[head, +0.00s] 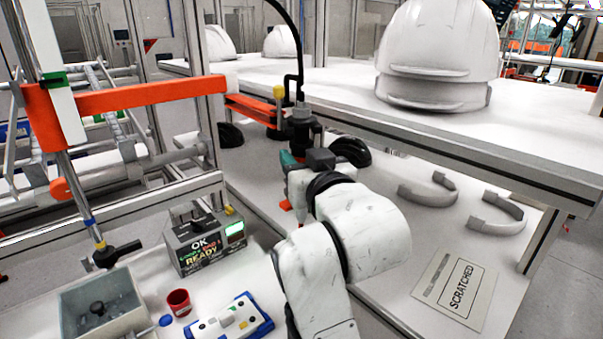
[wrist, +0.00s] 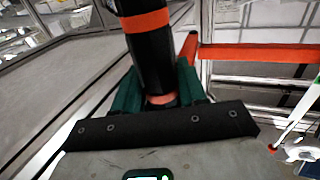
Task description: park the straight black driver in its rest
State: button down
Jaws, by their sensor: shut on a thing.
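The straight black driver (head: 300,130) stands roughly upright in the head view, with a black cable curving up from its top. My gripper (head: 297,158) is shut around its body. In the wrist view the driver (wrist: 152,60) is a black cylinder with orange bands, between the green fingers of my gripper (wrist: 157,88). Its lower end is largely hidden by my gripper and arm in the head view. An orange bracket (head: 252,108) is just left of and behind the driver. I cannot tell for certain which part is the rest.
The upper shelf (head: 330,95) carries a white helmet shell (head: 437,55); its edge runs close behind the driver. Curved grey bands (head: 497,215) and a SCRATCHED card (head: 455,288) lie below. An OK/READY box (head: 205,240), red cup (head: 179,302) and grey bin (head: 104,305) stand front left.

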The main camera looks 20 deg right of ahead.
dwell(0.3)
grip_release()
dwell(0.6)
jog(key=shift+s, duration=0.15)
jog(key=s+p, duration=0.2)
jog(key=s, duration=0.8)
jog(key=shift+s+a, duration=0.35)
jog(key=shift+s, duration=0.05)
jog(key=shift+f, duration=0.1)
